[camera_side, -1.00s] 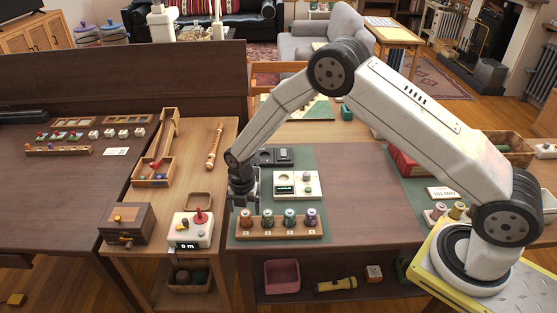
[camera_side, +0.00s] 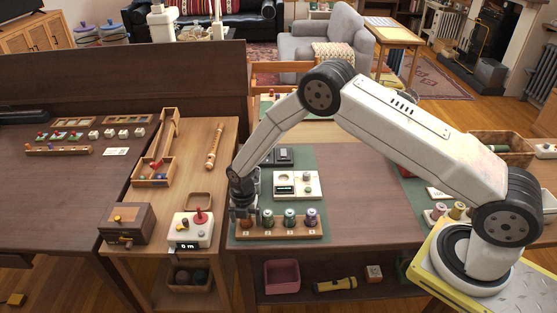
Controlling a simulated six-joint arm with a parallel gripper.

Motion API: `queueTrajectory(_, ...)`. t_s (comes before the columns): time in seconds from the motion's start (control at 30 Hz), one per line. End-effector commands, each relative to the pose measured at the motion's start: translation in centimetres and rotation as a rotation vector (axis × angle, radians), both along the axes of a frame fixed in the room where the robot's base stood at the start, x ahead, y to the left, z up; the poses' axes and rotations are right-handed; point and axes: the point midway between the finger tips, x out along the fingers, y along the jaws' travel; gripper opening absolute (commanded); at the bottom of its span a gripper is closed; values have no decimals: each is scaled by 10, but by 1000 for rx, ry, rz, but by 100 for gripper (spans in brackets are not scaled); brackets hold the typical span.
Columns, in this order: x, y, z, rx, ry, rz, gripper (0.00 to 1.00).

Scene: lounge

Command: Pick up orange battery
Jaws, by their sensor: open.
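A wooden rack (camera_side: 278,235) on the front edge of the table holds a row of small upright cylinders over numbered labels. A reddish-brown one (camera_side: 268,218), a greenish one (camera_side: 290,218) and a purple one (camera_side: 312,217) show to the right. The leftmost slot is mostly covered by my gripper, so the cylinder there, which looks orange-brown in the earlier view, is hidden. My gripper (camera_side: 244,221) points down over that left end with its jaws open. The fingers seem to be around or right beside the leftmost cylinder; I cannot tell which.
A white device with a small display (camera_side: 297,185) lies behind the rack, with a dark device (camera_side: 278,157) farther back. A white box with a red joystick (camera_side: 192,230) stands on the side table to the left. The brown table middle (camera_side: 365,190) is clear.

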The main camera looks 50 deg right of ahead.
Motion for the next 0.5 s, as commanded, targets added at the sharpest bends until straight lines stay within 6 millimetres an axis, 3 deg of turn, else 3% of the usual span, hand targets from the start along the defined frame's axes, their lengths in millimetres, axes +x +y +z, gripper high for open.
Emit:
queueTrajectory(0.1,0,0,0,0,0,0,89)
queueTrajectory(0.37,0,0,0,0,0,0,7)
queueTrajectory(0.4,0,0,0,0,0,0,0)
queueTrajectory(0.5,0,0,1,1,-1,0,0)
